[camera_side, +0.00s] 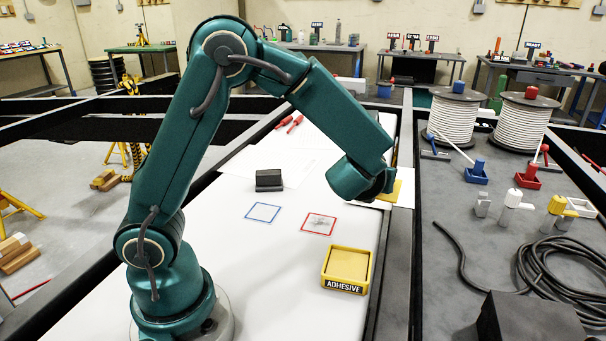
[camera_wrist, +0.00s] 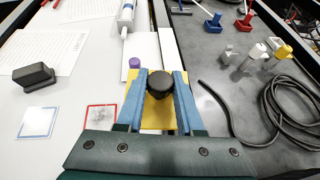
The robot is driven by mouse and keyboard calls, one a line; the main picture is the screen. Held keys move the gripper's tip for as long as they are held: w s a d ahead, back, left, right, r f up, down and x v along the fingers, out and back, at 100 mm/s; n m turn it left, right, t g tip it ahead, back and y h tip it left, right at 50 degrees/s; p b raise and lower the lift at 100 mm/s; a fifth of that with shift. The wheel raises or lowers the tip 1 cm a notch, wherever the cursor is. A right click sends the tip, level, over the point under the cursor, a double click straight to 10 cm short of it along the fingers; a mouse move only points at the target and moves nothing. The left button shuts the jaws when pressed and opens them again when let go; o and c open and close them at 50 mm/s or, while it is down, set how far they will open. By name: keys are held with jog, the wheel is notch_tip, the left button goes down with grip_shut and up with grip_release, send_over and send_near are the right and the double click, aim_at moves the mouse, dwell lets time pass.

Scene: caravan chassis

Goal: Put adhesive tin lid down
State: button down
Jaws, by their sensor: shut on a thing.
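The open yellow adhesive tin (camera_side: 347,266), labelled ADHESIVE, stands on the white work surface at the front right in the side view. Its lid, a flat yellow plate with a black knob, shows in the wrist view (camera_wrist: 158,118). My gripper (camera_wrist: 160,84) is shut on the black knob, one blue finger on each side. In the side view, my gripper (camera_side: 385,188) is behind and right of the tin, with part of the yellow lid (camera_side: 397,188) beside it. My wrist hides the rest, and I cannot tell whether the lid touches the surface below it.
A blue square outline (camera_side: 263,212), a red square outline with a grey smear (camera_side: 319,224) and a dark block (camera_side: 269,180) are left of my gripper. A white cartridge (camera_wrist: 125,18) and a purple cap (camera_wrist: 134,62) lie beyond it. A dark chassis rail runs along the right.

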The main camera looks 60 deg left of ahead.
jog(key=s+a+n+g+y, duration=0.1)
jog(key=s+a, duration=0.2)
jog(key=a, duration=0.6)
jog(key=s+a+f+n+g+y, duration=0.1)
jog(key=s+a+n+g, duration=0.1)
jog(key=a, duration=0.7)
jog(key=s+a+f+n+g+y, duration=0.1)
jog(key=s+a, duration=0.3)
jog(key=a, duration=0.5)
jog(key=shift+a+f+n+g+y, duration=0.1)
jog(key=shift+a+n+g+y, duration=0.25)
jog(key=shift+n, duration=0.35)
jog(key=shift+a+f, duration=0.1)
jog(key=shift+f, duration=0.05)
send_over(320, 188)
notch_tip(320, 188, down, 7)
jog(key=shift+s+r, duration=0.1)
jog(key=shift+r, duration=0.05)
jog(key=shift+f, duration=2)
jog(key=shift+f, duration=0.1)
jog(key=c, duration=0.5)
grip_release()
jog(key=shift+c, duration=0.2)
